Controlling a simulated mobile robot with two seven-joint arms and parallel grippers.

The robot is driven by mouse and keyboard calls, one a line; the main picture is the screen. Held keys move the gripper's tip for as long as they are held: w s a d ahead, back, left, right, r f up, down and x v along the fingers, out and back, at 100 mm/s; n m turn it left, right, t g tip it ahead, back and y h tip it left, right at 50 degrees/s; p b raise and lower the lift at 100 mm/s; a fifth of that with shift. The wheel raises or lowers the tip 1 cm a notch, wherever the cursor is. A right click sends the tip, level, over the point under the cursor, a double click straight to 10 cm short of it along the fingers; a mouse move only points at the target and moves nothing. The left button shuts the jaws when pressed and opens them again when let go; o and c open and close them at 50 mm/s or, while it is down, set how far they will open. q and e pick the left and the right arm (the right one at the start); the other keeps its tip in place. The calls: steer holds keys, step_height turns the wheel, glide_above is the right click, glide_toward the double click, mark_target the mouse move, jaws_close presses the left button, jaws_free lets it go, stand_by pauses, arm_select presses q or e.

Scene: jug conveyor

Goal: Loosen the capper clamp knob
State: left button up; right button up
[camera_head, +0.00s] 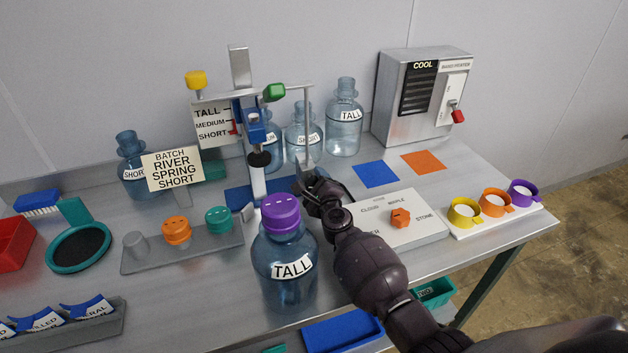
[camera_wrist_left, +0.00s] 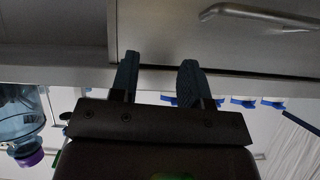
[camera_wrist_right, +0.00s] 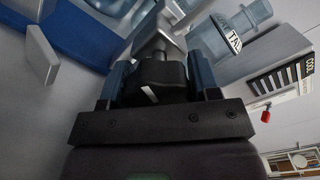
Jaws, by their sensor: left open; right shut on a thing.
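The capper (camera_head: 258,122) stands at the back middle of the table, a grey post frame with a blue head. Its height plate (camera_head: 212,122) reads TALL, MEDIUM, SHORT, with a red pointer near SHORT. My right gripper (camera_head: 314,182) is at the foot of the capper's right post. In the right wrist view it is shut on a black knob (camera_wrist_right: 160,82) with a white mark, apparently the clamp knob; the gripper hides it in the head view. My left gripper (camera_wrist_left: 157,78) is open and empty, seen only in the left wrist view in front of a grey panel.
A TALL jug (camera_head: 288,265) with a purple cap stands close in front of my right gripper. A dial panel (camera_head: 375,235) with an orange knob lies to its right. A cap rack (camera_head: 195,245) is on the left. More jugs (camera_head: 343,118) stand behind the capper.

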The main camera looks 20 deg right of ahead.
steer(key=n, duration=0.5)
steer(key=shift+r+n, duration=0.1)
steer(key=shift+n, duration=0.2)
steer(key=n, duration=0.4)
steer(key=shift+r+n, duration=0.1)
steer(key=shift+n, duration=0.6)
steer(key=o, duration=0.9)
steer(key=shift+r, duration=0.15)
